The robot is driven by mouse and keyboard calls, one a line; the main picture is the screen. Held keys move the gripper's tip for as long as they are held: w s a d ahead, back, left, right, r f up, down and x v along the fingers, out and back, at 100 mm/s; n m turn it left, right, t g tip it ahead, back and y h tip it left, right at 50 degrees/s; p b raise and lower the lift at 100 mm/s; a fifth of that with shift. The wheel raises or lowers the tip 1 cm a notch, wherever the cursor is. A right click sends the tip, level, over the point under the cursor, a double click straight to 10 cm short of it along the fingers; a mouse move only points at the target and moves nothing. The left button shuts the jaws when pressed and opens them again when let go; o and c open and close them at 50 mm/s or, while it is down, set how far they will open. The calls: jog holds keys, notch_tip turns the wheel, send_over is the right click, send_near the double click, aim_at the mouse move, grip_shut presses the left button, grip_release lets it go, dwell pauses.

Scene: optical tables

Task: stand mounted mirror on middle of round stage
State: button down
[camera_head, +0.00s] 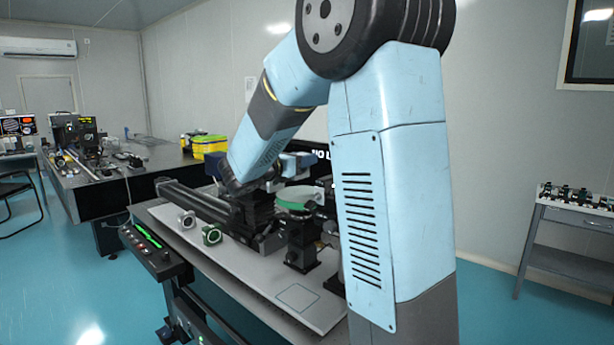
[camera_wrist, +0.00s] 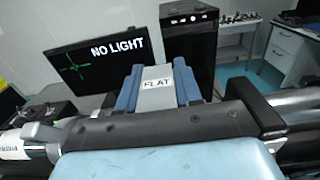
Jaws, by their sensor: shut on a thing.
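In the wrist view, my gripper (camera_wrist: 158,72) has its two blue fingers closed on either side of a pale piece labelled FLAT (camera_wrist: 157,85); I take this to be the mounted mirror. Its mirror face and foot cannot be made out. In the head view, my gripper (camera_head: 292,163) is at the far side of the bench, partly hidden by my arm. A flat round green-topped disc (camera_head: 296,198), possibly the round stage, shows just below and beside it. I cannot tell whether the held piece touches it.
On the pale bench top (camera_head: 245,265) stand a black rail assembly (camera_head: 205,205), a black post mount (camera_head: 301,245) and two small round mounts (camera_head: 187,219) (camera_head: 211,235). A square outline marks bare space in front. A monitor (camera_wrist: 85,62) reads NO LIGHT, beside a black tower (camera_wrist: 190,45).

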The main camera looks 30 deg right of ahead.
jog(key=shift+w+d+f, duration=0.2)
jog(key=shift+d+f, duration=0.3)
jog(key=shift+f, duration=0.1)
jog(key=shift+w+d+f, duration=0.1)
jog(key=shift+f, duration=0.8)
jog(key=shift+w+d+f, duration=0.1)
jog(key=shift+f, duration=0.8)
jog(key=shift+f, duration=0.1)
jog(key=c, duration=0.8)
grip_release()
jog(key=shift+o, duration=0.2)
jog(key=shift+a, duration=0.1)
jog(key=v, duration=1.2)
jog(key=shift+s, duration=0.15)
